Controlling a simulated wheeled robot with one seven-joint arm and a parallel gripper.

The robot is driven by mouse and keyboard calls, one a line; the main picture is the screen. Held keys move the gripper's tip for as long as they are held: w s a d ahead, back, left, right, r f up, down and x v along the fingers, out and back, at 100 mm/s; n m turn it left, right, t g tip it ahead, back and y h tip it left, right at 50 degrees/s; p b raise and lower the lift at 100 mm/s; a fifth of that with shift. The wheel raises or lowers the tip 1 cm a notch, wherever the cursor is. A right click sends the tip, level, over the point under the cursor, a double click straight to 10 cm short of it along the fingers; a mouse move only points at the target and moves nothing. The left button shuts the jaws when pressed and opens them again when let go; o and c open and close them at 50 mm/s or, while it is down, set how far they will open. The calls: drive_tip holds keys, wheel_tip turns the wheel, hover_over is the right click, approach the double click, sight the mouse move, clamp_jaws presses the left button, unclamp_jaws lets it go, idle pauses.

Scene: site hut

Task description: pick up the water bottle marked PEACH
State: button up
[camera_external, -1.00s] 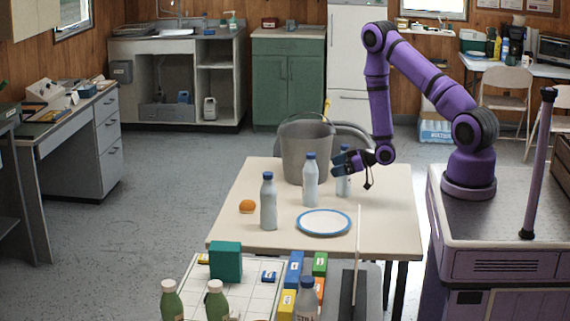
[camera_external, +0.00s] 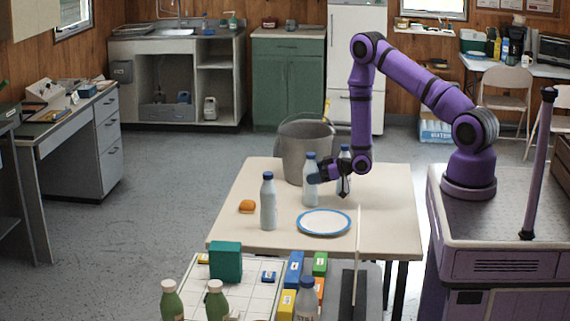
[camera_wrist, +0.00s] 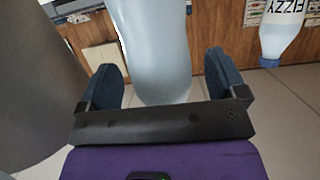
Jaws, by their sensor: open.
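Three clear bottles with blue caps stand upright on the cream table: a left bottle (camera_external: 268,206), a middle bottle (camera_external: 310,188) and a right bottle (camera_external: 345,160) partly behind my arm. My gripper (camera_external: 316,178) is open at the middle bottle's upper part. In the wrist view, a pale bottle (camera_wrist: 158,45) stands between the open fingers of my gripper (camera_wrist: 163,72), with no lettering visible on it. Another bottle (camera_wrist: 281,32) at the upper right reads FIZZY. I see no PEACH marking; external-view table labels are unreadable.
A grey bucket (camera_external: 304,150) stands close behind the middle bottle. A blue-rimmed plate (camera_external: 323,223) and an orange item (camera_external: 247,207) lie on the table (camera_external: 385,225). A nearer surface holds boxes, green bottles (camera_external: 216,302) and another blue-capped bottle (camera_external: 306,303).

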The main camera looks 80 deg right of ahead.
drive_tip(key=shift+w+f, duration=0.25)
drive_tip(key=shift+w, duration=0.4)
drive_tip(key=c, duration=1.3)
drive_tip(key=shift+r, duration=0.1)
